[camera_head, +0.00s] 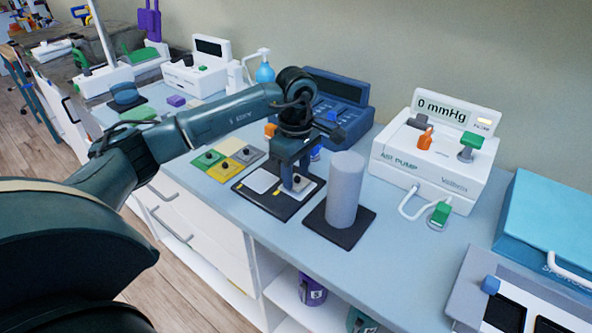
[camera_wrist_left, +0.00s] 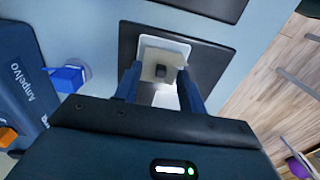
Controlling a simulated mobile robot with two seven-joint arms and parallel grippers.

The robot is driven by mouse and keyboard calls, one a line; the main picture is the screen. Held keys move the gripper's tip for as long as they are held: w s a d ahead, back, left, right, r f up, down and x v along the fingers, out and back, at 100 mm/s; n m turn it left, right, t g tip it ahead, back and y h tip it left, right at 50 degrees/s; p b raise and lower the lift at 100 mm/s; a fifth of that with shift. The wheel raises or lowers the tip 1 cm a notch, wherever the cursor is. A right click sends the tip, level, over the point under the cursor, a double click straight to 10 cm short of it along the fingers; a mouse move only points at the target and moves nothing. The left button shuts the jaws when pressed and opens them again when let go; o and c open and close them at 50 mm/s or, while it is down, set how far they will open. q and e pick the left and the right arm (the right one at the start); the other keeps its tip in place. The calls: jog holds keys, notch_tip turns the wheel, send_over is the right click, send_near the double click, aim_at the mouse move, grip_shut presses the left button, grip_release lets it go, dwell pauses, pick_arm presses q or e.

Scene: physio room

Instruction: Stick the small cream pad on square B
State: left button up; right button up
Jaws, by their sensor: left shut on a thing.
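My left gripper (camera_head: 296,181) is shut on the dark knob of the small cream pad, over the right-hand square of a dark board (camera_head: 267,204). In the left wrist view, the cream pad (camera_wrist_left: 149,66) shows between the fingertips (camera_wrist_left: 161,82), with a pale square (camera_wrist_left: 165,98) around and beneath it. Whether the pad touches the square is unclear. The board's left-hand pale square (camera_head: 261,181) is bare. No letter on either square is readable. My right gripper is not in view.
Green (camera_head: 207,160), yellow (camera_head: 224,170) and grey (camera_head: 249,155) knobbed pads lie left of the board. A grey cylinder (camera_head: 344,190) on a dark base stands close right of my gripper. A blue device (camera_head: 343,94) is behind; a white pump (camera_head: 432,160) stands right.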

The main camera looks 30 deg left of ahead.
pick_arm(q)
jog(key=shift+f+b, duration=0.4)
jog(key=shift+f, duration=0.1)
dwell(1.0)
jog(key=shift+s+f, duration=0.1)
jog(key=shift+f, duration=0.1)
dwell(1.6)
jog(key=shift+r, duration=0.25)
dwell(2.2)
jog(key=o, duration=0.9)
jog(key=shift+r, duration=0.15)
jog(key=shift+r+p, duration=2.25)
jog(key=shift+r, duration=1.15)
